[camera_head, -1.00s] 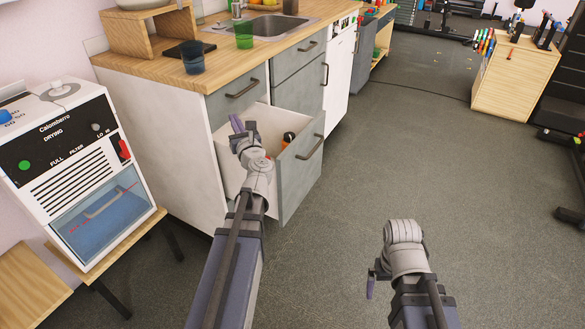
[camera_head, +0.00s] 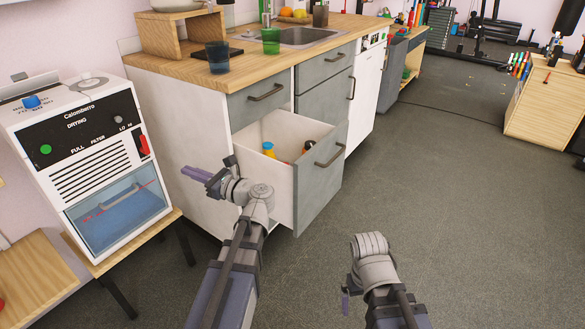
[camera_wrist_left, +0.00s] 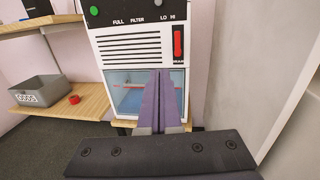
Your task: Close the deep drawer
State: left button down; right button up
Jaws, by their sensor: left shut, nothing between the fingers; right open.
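The deep drawer (camera_head: 320,182) is pulled out of the grey and white kitchen cabinet, its bar handle (camera_head: 329,153) on the grey front. An orange and blue item (camera_head: 268,149) and a dark and orange item (camera_head: 308,146) lie inside it. My left gripper (camera_head: 196,174) is shut and empty, left of the drawer by the cabinet's white side panel, pointing left. In the left wrist view its purple fingers (camera_wrist_left: 161,100) are together, pointing toward the drying machine. My right gripper (camera_head: 346,301) is low over the floor, in front of the drawer and apart from it; its fingers are partly hidden.
The drying machine (camera_head: 90,165) stands on a wooden stand at the left. A blue cup (camera_head: 218,58) and a green cup (camera_head: 271,41) stand on the counter (camera_head: 225,79). The floor (camera_head: 440,210) to the right of the drawer is clear.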

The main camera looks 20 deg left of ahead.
aim_at(302, 190)
jog(key=l+u, duration=0.1)
jog(key=u, duration=0.35)
jog(key=l+u, duration=0.1)
jog(key=u, duration=0.35)
jog(key=l+u, duration=0.1)
jog(key=u, duration=0.35)
jog(key=k+l+u, duration=0.1)
jog(key=u, duration=0.8)
jog(key=k+l, duration=0.15)
jog(key=z, duration=0.45)
jog(key=k+l+z, duration=0.1)
jog(key=z, duration=0.3)
jog(key=l+z, duration=0.15)
jog(key=z, duration=0.3)
jog(key=k+l+z, duration=0.1)
jog(key=z, duration=0.35)
jog(key=l+z, duration=0.1)
jog(key=z, duration=0.3)
jog(key=l+z, duration=0.1)
jog(key=z, duration=0.35)
jog(key=j+z, duration=0.2)
jog(key=j, duration=0.8)
